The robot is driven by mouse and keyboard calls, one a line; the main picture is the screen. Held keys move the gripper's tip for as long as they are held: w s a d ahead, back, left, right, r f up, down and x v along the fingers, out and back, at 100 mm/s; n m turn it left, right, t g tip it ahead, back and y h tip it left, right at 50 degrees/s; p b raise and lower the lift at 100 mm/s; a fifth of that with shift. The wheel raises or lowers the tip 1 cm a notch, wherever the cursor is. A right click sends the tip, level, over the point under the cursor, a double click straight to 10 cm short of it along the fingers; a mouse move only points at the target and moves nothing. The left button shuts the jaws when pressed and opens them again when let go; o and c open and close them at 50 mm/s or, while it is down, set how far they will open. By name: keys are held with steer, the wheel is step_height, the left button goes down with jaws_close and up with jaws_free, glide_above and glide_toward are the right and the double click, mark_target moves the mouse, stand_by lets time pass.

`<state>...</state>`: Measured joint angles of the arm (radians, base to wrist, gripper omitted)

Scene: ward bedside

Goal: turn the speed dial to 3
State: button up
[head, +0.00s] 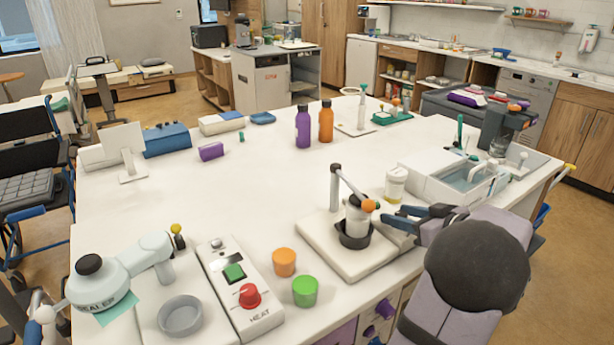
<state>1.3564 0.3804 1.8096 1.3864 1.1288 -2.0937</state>
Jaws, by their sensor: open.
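No dial with a readable speed mark or number can be made out. A white stand (318,236) holds a white jar (358,218) in a dark ring, under a lever with an orange tip (369,206). My gripper (388,218) has dark blue fingers and is open, close to the right of this jar. My arm hides part of the stand's right side and whatever is behind it.
An orange cup (285,262) and a green cup (305,291) stand near the front edge. A grey dish (181,316) and a pale device marked SEALER (120,273) are at left. A yellow-banded jar (396,183) stands behind my gripper. The white tabletop (250,195) is clear mid-left.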

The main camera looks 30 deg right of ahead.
steer(key=shift+r+n+y+p, duration=0.15)
steer(key=shift+n+y+p, duration=0.85)
steer(key=shift+p, duration=2.1)
steer(key=shift+r+n+y+p, duration=0.15)
steer(key=shift+n+y+p, duration=0.8)
steer(key=shift+p, duration=2.15)
steer(key=shift+y, duration=0.35)
steer(key=b+v, duration=0.1)
steer(key=v, duration=0.1)
steer(key=b+v, duration=0.1)
steer(key=v, duration=0.1)
steer(key=b+v, duration=0.1)
steer(key=v, duration=0.1)
steer(key=shift+s+d+f, duration=0.15)
steer(key=shift+s, duration=0.3)
steer(key=w+a+r+m+g+y+p, duration=0.1)
steer(key=w+a+r+m+g+y, duration=0.1)
steer(key=a+r+g, duration=0.65)
steer(key=w+a+r+m+g+p, duration=0.1)
steer(key=a+p, duration=0.1)
steer(key=a, duration=0.4)
steer(key=w+a+r+m+g+h+p, duration=0.1)
steer(key=w+a+p, duration=0.1)
steer(key=a, duration=0.5)
steer(key=w+a+r+m+g+h+p, duration=0.1)
steer(key=w+a+r+p, duration=0.1)
steer(key=a+p, duration=0.2)
steer(key=shift+w+a, duration=0.2)
steer(key=shift+a, duration=1.1)
